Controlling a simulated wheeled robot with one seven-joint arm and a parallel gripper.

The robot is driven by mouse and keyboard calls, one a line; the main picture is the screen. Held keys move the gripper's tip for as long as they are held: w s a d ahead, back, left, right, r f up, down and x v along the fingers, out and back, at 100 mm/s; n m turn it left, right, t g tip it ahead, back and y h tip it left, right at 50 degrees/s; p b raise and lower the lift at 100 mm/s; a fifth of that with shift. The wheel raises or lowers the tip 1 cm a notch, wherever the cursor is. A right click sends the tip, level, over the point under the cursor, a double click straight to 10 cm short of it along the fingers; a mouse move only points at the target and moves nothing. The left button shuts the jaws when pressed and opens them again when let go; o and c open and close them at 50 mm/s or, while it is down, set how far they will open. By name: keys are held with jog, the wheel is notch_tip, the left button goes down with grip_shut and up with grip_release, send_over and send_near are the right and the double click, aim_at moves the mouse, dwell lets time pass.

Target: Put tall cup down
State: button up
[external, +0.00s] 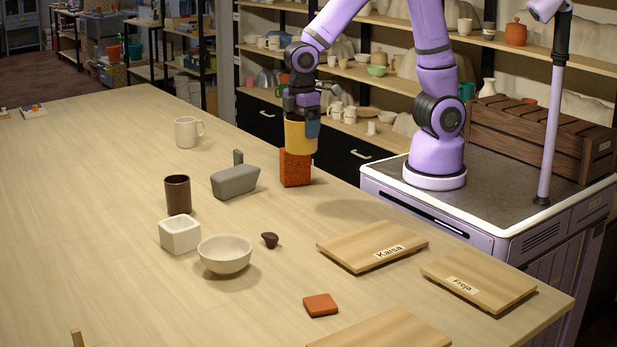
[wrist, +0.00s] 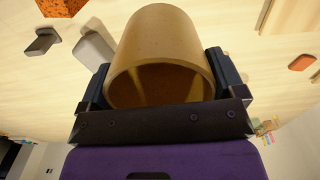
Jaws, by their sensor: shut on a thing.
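A tall yellow cup (external: 301,140) is held in my gripper (external: 302,112), which is shut on its upper part from above. In the wrist view the cup (wrist: 167,40) sits between the two fingers (wrist: 160,85), its open, empty mouth toward the camera. It appears raised above the table (external: 90,200), with a soft shadow on the wood to its right in the external view. In that view it overlaps a rough orange block (external: 295,169); the wrist view shows the block (wrist: 60,6) apart from the cup.
A grey lidded-looking piece (external: 235,182), brown cup (external: 177,194), white mug (external: 187,132), white square pot (external: 180,235), cream bowl (external: 225,254) and orange tile (external: 320,305) stand about. Boards marked Kaisa (external: 350,245) and Freja (external: 500,287) look empty. The table's left side is largely clear.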

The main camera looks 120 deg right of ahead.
jog(key=s+a, duration=0.3)
jog(key=s, duration=0.2)
notch_tip(320, 180, down, 10)
jog(key=f, duration=0.1)
jog(key=shift+w+d+f, duration=0.75)
jog(key=shift+w+f, duration=0.05)
jog(key=shift+w, duration=1.85)
jog(key=shift+w+d+f, duration=0.7)
jog(key=shift+w+f, duration=0.05)
jog(key=shift+w, duration=1.85)
jog(key=shift+w+d+f, duration=0.75)
jog(key=shift+w+f, duration=0.05)
jog(key=shift+w, duration=1.85)
jog(key=shift+f, duration=0.15)
jog(key=o, duration=0.8)
